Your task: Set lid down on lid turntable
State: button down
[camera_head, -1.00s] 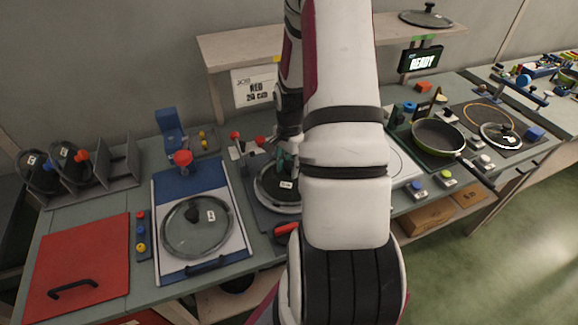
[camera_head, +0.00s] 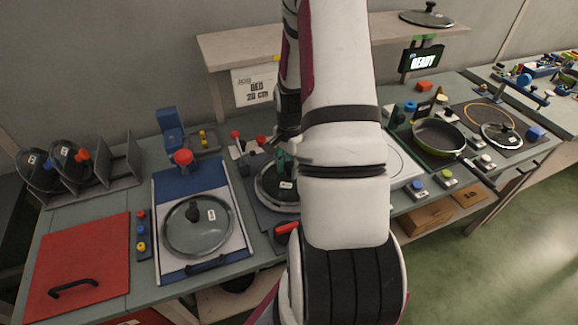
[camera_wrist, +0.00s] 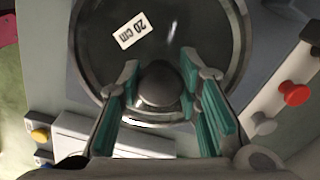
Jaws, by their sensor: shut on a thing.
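A glass lid with a dark knob and a white "20 cm" label (camera_wrist: 133,30) fills the upper middle of the wrist view. It also shows in the head view (camera_head: 270,190), partly hidden by my arm. My gripper (camera_wrist: 160,75) is shut on the lid's knob, with a green-padded finger on each side of it. In the head view my gripper (camera_head: 286,155) is above the lid, mostly behind my arm. The lid is over a grey station plate (camera_head: 262,215), apparently the turntable. Whether the lid touches it cannot be told.
Another glass lid (camera_head: 198,228) lies on a blue and white board to the left. More lids (camera_head: 70,160) stand in a rack at far left. Red-knobbed levers (camera_head: 235,135) stand close behind the station; a red knob (camera_wrist: 294,93) shows at right in the wrist view. A green pan (camera_head: 438,138) is right.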

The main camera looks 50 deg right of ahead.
jog(key=shift+f, duration=0.3)
dwell(1.2)
jog(key=c, duration=1.1)
grip_release()
notch_tip(320, 180, up, 12)
jog(key=shift+d, duration=0.1)
